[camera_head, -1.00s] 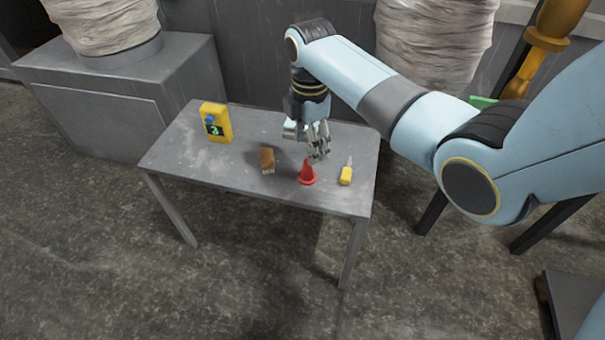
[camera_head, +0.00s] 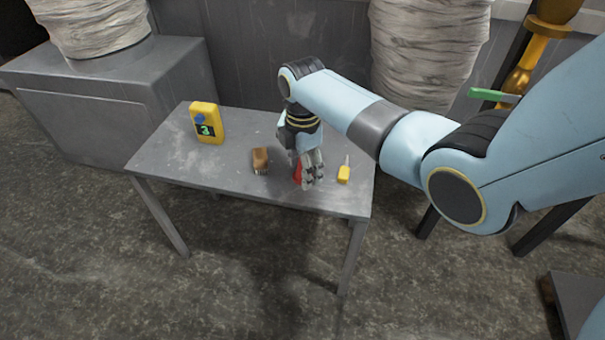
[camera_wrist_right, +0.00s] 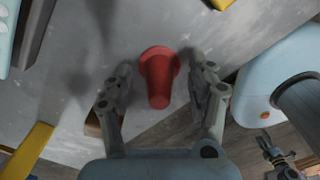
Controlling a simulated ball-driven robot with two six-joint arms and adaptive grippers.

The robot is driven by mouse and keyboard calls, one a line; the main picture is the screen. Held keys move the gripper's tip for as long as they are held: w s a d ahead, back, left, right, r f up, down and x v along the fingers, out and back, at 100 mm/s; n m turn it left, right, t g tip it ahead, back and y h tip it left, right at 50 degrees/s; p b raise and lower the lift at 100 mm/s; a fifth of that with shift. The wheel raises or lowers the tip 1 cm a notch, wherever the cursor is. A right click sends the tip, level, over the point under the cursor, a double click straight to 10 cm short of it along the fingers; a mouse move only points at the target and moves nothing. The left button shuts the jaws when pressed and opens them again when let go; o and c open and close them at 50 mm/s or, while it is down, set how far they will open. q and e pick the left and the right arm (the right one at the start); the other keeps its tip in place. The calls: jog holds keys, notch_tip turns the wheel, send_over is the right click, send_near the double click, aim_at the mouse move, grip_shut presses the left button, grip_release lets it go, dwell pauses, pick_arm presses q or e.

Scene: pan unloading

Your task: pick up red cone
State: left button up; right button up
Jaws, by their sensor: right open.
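The red cone (camera_head: 298,172) stands on the grey table (camera_head: 230,182), mostly hidden by my right gripper (camera_head: 311,176) in the head view. In the right wrist view the red cone (camera_wrist_right: 158,80) shows whole, between the two spread fingers of my right gripper (camera_wrist_right: 160,85). Gaps are visible on both sides of the cone, and the gripper is open. A small dark gripper (camera_wrist_right: 272,150) at the lower right of the wrist view looks like my left one; its jaws are too small to judge. The left gripper is outside the head view.
A brown block (camera_head: 260,160) lies left of the cone. A yellow-handled screwdriver (camera_head: 343,174) lies close to its right. The left front of the table is clear.

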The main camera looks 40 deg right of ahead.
jog(key=shift+r, duration=0.1)
jog(key=c, duration=1.1)
